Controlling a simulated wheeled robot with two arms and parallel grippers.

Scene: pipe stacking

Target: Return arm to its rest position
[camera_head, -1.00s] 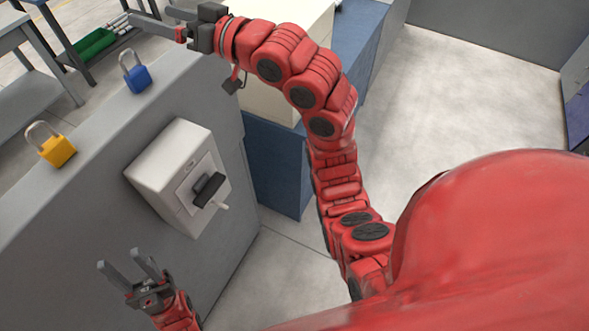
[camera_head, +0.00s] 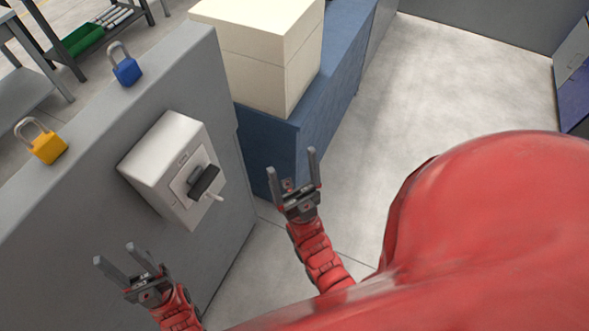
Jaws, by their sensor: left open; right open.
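My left gripper (camera_head: 118,261) is at the lower left, in front of the grey wall. Its two fingers are apart and nothing is between them. My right gripper (camera_head: 293,172) is near the middle of the view, its fingers apart and pointing up, empty. It appears in front of the blue cabinet's lower corner. Its red arm is folded back low, toward my red body. Neither gripper appears to touch anything.
A grey box with a black handle (camera_head: 159,155) is mounted on the grey wall (camera_head: 75,210). A yellow padlock (camera_head: 47,147) and a blue padlock (camera_head: 126,70) stand on its top. A cream box (camera_head: 258,60) sits on the blue cabinet (camera_head: 335,75). The floor at right is clear.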

